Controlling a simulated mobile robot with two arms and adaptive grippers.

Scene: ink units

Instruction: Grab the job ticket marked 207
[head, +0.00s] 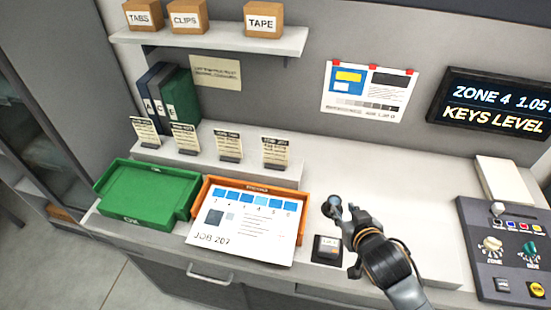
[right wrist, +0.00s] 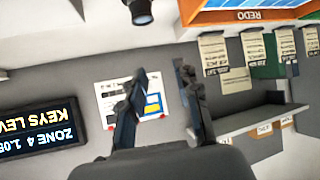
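Several small cream job tickets stand upright in dark holders on the raised ledge: far left (head: 145,131), second (head: 184,137), third (head: 228,146) and far right (head: 275,152). Their numbers are too small to read. Some also show upside down in the right wrist view (right wrist: 212,50). A large white sheet printed JOB 207 (head: 240,232) lies over the orange tray (head: 201,190). My right gripper (head: 343,212) is above the counter, right of the sheet and tickets. Its fingers (right wrist: 162,75) are apart with nothing between them. My left gripper is out of view.
A green tray (head: 150,163) sits left of the orange one. A control console (head: 510,250) stands at right. A shelf (head: 220,38) overhangs the ledge.

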